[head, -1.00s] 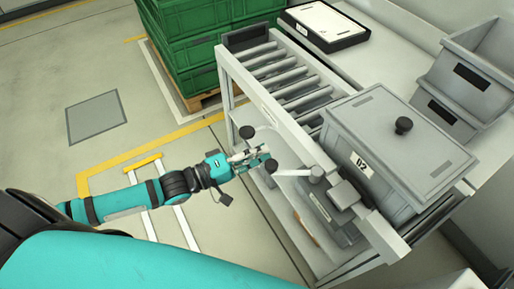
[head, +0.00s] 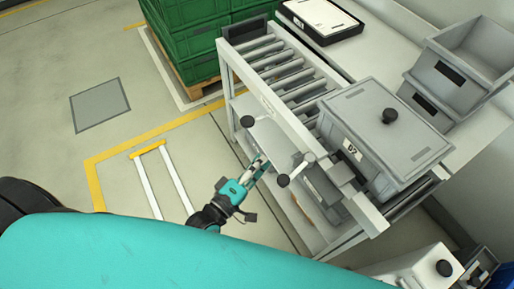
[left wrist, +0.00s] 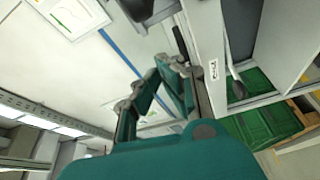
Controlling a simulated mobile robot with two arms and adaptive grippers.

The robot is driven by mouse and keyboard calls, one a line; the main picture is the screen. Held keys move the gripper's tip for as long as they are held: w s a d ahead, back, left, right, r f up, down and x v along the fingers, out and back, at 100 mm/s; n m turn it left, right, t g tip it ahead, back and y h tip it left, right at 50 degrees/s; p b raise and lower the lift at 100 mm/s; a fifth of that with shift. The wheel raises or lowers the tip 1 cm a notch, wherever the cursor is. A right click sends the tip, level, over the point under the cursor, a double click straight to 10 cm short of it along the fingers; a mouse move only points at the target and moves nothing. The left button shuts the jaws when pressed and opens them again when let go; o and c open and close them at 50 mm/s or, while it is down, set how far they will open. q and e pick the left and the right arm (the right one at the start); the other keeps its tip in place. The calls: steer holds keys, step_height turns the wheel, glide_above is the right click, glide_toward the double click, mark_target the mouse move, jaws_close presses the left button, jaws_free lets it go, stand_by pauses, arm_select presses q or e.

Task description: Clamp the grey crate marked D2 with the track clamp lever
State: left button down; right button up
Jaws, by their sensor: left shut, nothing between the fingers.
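The grey lidded crate (head: 362,151) has a black knob on its lid and a small label on its near side, apparently D2. It sits at the near end of the roller track (head: 282,72). The clamp lever (head: 296,170) is a pale arm with a black knob, mounted beside the crate on the track's near side. The lever slants out from its pivot toward the lower left. My left gripper (head: 260,164) is shut and empty, just left of the lever knob and apart from it in the picture. My right gripper is out of view.
Another black knob (head: 247,121) sticks out from the track's side, left of the lever. Grey bins (head: 450,84) stand behind the crate. Green crates (head: 192,45) are stacked on a pallet at the back. A white box with a black knob (head: 410,268) is at lower right.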

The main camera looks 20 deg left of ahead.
arm_select(q)
steer(key=shift+s+d+n+t+y+p, duration=0.4)
steer(key=shift+s+d+n+y+p, duration=0.35)
steer(key=shift+s+d+y, duration=0.55)
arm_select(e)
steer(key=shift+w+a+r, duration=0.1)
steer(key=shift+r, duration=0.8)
arm_select(q)
steer(key=shift+f, duration=0.1)
steer(key=shift+a, duration=0.1)
